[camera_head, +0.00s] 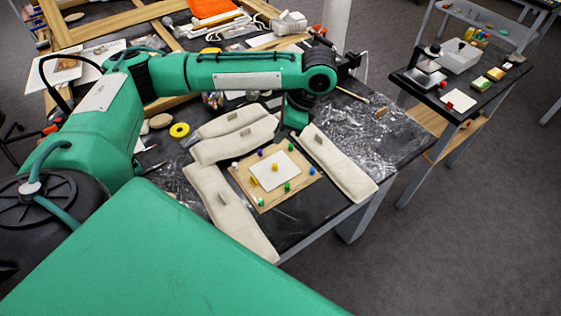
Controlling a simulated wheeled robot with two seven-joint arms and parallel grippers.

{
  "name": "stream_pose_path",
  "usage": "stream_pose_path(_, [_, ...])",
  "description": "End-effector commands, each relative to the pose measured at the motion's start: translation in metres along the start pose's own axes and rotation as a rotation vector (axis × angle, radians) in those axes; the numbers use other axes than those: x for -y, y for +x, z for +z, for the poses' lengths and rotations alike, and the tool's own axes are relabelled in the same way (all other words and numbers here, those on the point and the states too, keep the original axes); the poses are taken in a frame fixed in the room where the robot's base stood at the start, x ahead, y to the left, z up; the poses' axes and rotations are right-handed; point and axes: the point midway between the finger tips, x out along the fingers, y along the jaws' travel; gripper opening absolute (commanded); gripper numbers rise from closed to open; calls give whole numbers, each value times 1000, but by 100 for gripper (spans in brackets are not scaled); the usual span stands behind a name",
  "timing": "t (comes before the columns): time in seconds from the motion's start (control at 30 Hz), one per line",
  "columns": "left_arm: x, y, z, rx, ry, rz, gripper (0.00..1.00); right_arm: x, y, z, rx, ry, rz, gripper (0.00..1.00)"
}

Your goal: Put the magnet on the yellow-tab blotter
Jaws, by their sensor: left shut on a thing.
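My left arm reaches in from the left over the dark table. Several small coloured pieces stand around the card. I cannot tell which piece is the magnet or make out a yellow tab on a blotter. My right gripper is not in view.
Beige pads (338,165) with small grey tags surround the board. A yellow ring (179,130) lies to the left. Crumpled clear film (375,130) covers the table's right part.

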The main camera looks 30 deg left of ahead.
Motion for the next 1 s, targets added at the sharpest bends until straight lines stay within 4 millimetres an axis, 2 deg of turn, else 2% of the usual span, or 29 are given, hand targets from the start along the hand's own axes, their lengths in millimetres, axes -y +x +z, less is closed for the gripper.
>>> stream_pose_path(0.3, [28,-23,33,-1,393,-164,0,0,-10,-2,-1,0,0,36])
stream_pose_path(0.63, [41,-32,47,-2,581,-238,0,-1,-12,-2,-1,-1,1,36])
stream_pose_path(0.77, [41,-20,42,-1,593,-240,0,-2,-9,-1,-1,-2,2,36])
stream_pose_path(1.0, [40,19,26,-2,591,-238,0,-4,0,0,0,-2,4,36])
